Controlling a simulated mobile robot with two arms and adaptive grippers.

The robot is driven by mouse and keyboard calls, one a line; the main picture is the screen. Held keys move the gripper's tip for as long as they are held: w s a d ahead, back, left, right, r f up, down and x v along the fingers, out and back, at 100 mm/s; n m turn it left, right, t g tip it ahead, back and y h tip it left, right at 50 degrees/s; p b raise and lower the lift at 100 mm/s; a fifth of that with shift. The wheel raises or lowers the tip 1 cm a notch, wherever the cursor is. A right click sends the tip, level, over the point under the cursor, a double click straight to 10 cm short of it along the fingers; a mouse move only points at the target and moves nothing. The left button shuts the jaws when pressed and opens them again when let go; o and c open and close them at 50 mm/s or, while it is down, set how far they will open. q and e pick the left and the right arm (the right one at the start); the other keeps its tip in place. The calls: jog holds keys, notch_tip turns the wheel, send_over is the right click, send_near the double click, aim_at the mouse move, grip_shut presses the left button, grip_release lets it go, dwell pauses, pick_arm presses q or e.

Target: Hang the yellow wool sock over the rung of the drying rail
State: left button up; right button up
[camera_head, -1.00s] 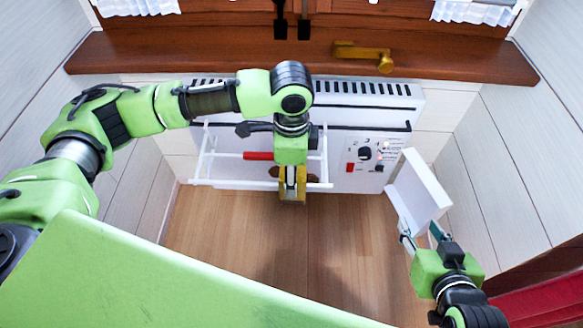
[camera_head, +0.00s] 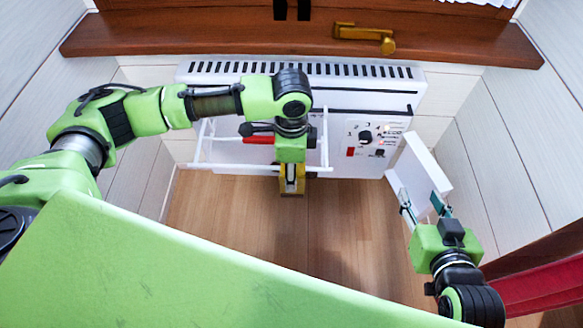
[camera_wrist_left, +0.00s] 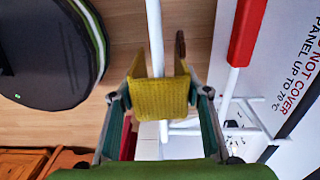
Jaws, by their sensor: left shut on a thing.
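The yellow wool sock (camera_wrist_left: 160,97) is between the fingers of my left gripper (camera_wrist_left: 161,112), which is shut on it. In the left wrist view it looks folded into a U, with the white rung (camera_wrist_left: 155,35) showing above and below it. I cannot tell whether the sock rests on the rung. In the head view the sock (camera_head: 291,184) hangs below my left gripper (camera_head: 291,168) at the white drying rail (camera_head: 205,145). My right gripper (camera_head: 423,203) has its fingers apart beside a white panel (camera_head: 430,165); contact is unclear.
A red piece (camera_head: 258,140) sits on the rail. Behind is a white heater (camera_head: 340,105) with knobs and warning text. A brown sill (camera_head: 220,40) with a brass handle (camera_head: 362,33) runs above. The wooden floor (camera_head: 330,220) is clear.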

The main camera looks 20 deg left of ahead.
pick_arm(q)
jog(key=o, duration=1.2)
jog(key=shift+r, duration=0.1)
notch_tip(320, 180, up, 12)
jog(key=shift+f, duration=0.1)
